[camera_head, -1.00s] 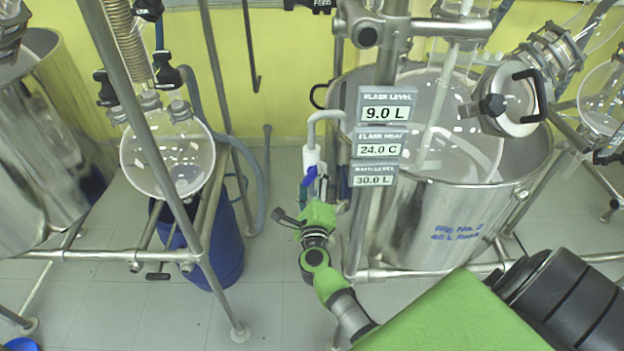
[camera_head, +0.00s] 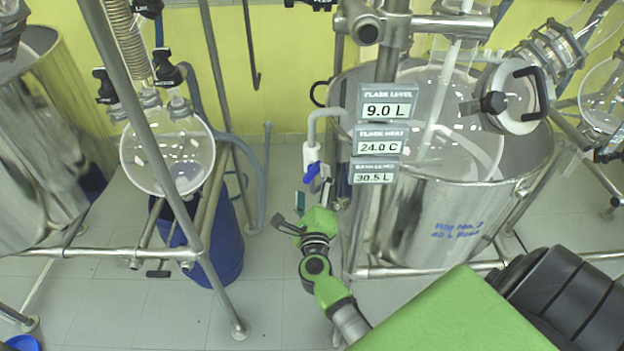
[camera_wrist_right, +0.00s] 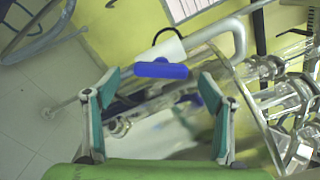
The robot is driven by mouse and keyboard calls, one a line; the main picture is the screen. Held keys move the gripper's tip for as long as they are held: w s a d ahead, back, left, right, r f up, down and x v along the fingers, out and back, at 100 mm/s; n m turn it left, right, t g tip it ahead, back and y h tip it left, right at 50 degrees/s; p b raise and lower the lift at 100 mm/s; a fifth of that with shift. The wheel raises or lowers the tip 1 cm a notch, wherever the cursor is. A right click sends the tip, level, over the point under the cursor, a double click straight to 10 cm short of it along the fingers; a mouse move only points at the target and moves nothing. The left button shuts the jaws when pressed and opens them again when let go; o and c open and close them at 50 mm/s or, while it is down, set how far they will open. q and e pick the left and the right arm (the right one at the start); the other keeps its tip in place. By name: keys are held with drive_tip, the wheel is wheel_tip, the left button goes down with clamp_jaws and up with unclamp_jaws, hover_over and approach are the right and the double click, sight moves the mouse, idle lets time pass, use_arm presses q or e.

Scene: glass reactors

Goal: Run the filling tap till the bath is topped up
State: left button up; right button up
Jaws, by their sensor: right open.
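The bath is a large steel pot (camera_head: 455,225) lettered Rig No. 2, with a glass flask inside it. The filling tap (camera_head: 311,153) is a white body with a bent pipe over the bath's left rim. Its blue handle (camera_head: 312,173) also shows in the right wrist view (camera_wrist_right: 161,70). The bath level sign (camera_head: 373,176) reads 30.5 L. My right gripper (camera_head: 300,217) is just below the tap in the head view. In the wrist view its fingers (camera_wrist_right: 162,86) are spread, empty, with the handle beyond and between them. My left gripper is not in view.
A steel frame post (camera_head: 362,225) stands right of my right gripper, in front of the bath. A flask (camera_head: 168,150) on a frame and a blue drum (camera_head: 222,245) stand to the left. Floor (camera_head: 278,300) shows clear between the frames.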

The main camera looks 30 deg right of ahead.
drive_tip(key=v, duration=0.9)
drive_tip(key=shift+s+a, duration=0.25)
drive_tip(key=shift+s, duration=0.1)
idle(6.8)
